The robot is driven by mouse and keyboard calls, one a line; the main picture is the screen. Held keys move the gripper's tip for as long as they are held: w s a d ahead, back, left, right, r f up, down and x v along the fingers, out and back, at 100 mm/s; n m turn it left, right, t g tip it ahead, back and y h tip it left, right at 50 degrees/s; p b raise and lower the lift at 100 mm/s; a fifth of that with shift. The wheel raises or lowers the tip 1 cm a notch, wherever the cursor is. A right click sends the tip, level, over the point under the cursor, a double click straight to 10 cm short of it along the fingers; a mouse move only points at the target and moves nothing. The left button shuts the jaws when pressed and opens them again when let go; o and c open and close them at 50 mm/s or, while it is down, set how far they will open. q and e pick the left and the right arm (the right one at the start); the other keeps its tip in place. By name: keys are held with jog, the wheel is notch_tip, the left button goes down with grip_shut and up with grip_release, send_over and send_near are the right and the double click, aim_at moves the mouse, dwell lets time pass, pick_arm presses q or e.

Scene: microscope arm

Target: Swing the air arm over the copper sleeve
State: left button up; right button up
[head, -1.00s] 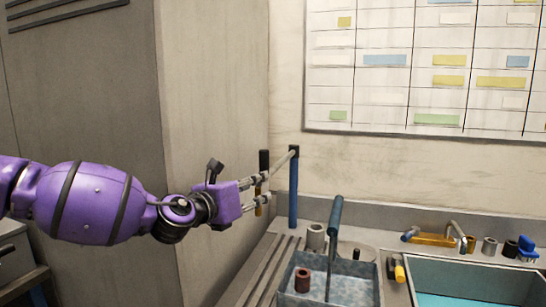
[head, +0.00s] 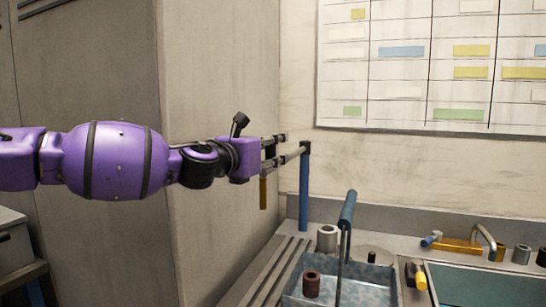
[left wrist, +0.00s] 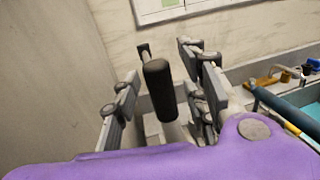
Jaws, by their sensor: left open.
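The air arm has a blue post (head: 304,192) with a black top, and a brass-coloured piece (head: 263,192) hangs lower on its left. Its black upright handle (left wrist: 160,92) stands between my left gripper's fingers in the left wrist view. In the head view the gripper mostly hides the handle and horizontal bar. My left gripper (head: 286,145) is open, with one finger on each side of the handle and visible gaps between. The copper sleeve (head: 311,284) is a short reddish-brown hollow cylinder, upright in the grey-blue tray (head: 366,291), right of and below the post. My right gripper is not in view.
A blue-handled lever (head: 347,210) rises over the tray. A grey sleeve (head: 327,238) stands behind it. A teal basin (head: 480,287), a yellow-and-black tool (head: 420,278) and a brass fitting (head: 461,246) lie to the right. A wall corner (head: 230,180) is close behind my gripper.

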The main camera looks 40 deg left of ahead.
pick_arm(q)
jog(key=shift+w, duration=0.1)
grip_shut()
dwell(0.5)
jog(key=shift+d, duration=0.1)
